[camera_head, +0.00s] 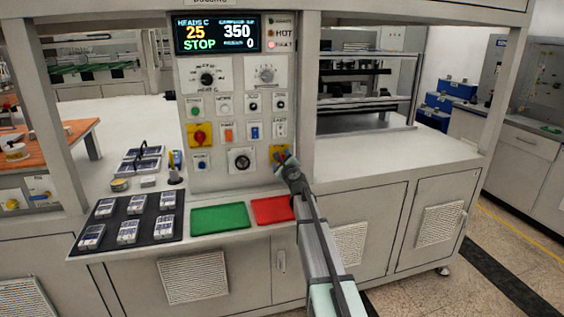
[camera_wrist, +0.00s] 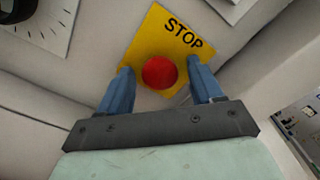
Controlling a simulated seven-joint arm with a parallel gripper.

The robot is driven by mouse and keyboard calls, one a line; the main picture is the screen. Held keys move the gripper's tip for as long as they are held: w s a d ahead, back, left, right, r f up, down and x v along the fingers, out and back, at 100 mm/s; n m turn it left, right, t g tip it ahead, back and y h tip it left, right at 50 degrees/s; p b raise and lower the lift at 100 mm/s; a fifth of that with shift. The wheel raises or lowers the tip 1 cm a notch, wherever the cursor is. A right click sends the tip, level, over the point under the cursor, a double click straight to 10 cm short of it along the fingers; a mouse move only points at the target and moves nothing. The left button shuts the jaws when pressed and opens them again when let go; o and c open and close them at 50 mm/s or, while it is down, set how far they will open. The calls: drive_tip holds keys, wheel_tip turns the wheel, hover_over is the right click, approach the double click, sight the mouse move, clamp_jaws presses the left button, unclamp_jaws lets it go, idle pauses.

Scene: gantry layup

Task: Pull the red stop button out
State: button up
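The red stop button (camera_wrist: 159,72) is a round red knob on a yellow plate (camera_wrist: 165,32) marked STOP. In the head view the yellow plate (camera_head: 276,152) is at the lower right of the control panel, and my gripper (camera_head: 286,160) covers the button there. In the wrist view my gripper (camera_wrist: 158,80) has its two blue fingers apart, one on each side of the button. Gaps show between the fingers and the knob, so it is not gripped. I cannot tell the exact depth between the fingertips and the plate.
The panel (camera_head: 222,120) carries several knobs and switches, with a yellow plate with a red rotary switch (camera_head: 199,135) to the left. The display (camera_head: 217,33) reads STOP. Below lie a green mat (camera_head: 219,217), a red mat (camera_head: 272,209) and a dark tray (camera_head: 167,200) with several packs.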

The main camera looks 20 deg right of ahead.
drive_tip(key=c, duration=0.9)
drive_tip(key=shift+c, duration=0.2)
drive_tip(key=shift+s, duration=0.65)
drive_tip(key=o, duration=1.1)
